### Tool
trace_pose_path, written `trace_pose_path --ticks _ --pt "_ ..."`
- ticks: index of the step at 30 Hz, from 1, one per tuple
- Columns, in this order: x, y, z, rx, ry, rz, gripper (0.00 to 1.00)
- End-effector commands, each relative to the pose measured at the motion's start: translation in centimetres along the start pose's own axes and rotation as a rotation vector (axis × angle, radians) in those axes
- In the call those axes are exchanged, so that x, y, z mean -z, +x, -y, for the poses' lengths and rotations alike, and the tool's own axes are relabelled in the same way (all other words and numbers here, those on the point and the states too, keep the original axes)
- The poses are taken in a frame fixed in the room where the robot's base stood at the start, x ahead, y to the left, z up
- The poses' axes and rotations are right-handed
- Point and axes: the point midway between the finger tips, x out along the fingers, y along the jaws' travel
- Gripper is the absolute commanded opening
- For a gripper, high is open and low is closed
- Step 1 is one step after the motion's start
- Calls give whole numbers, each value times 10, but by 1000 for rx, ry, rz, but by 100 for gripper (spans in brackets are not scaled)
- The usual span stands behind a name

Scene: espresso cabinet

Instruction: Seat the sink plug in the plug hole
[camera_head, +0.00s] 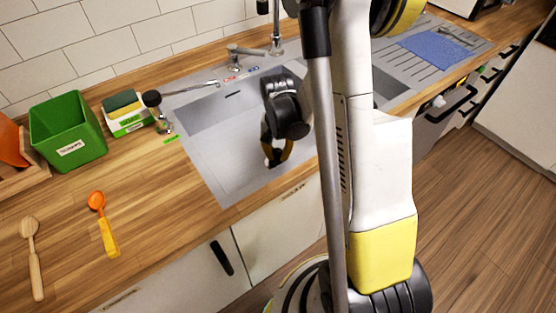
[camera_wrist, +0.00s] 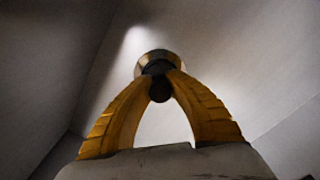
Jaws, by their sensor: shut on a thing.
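My gripper (camera_head: 276,158) hangs down inside the grey steel sink basin (camera_head: 222,150), with its dark wrist above it. In the wrist view its two yellow fingers (camera_wrist: 159,82) close together on the sink plug (camera_wrist: 158,57). The plug shows as a small round piece with a metallic rim and a dark part between the fingertips. In the head view the plug is too hidden by the gripper to make out. I cannot see the plug hole in either view, nor tell how far the plug is from the basin floor.
A faucet (camera_head: 243,52) stands behind the basin. On the left of the counter are a green bin (camera_head: 68,130), a sponge holder (camera_head: 125,116), an orange spoon (camera_head: 103,222) and a wooden spoon (camera_head: 33,258). A blue cloth (camera_head: 436,47) lies on the drainboard. Basin walls surround my gripper.

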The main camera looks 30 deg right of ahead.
Motion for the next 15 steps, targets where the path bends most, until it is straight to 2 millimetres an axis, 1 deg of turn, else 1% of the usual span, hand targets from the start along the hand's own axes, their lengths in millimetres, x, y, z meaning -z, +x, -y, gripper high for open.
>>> trace_pose_path --ticks 1,3,9,13,14,15 --pt "0 11 0 0 0 0 0" --pt "0 16 0 0 0 0 0" --pt "0 14 0 0 -1 0 0" --pt "0 18 0 0 -1 0 0" --pt "0 17 0 0 -1 0 22" --pt "0 16 0 0 -1 0 35"
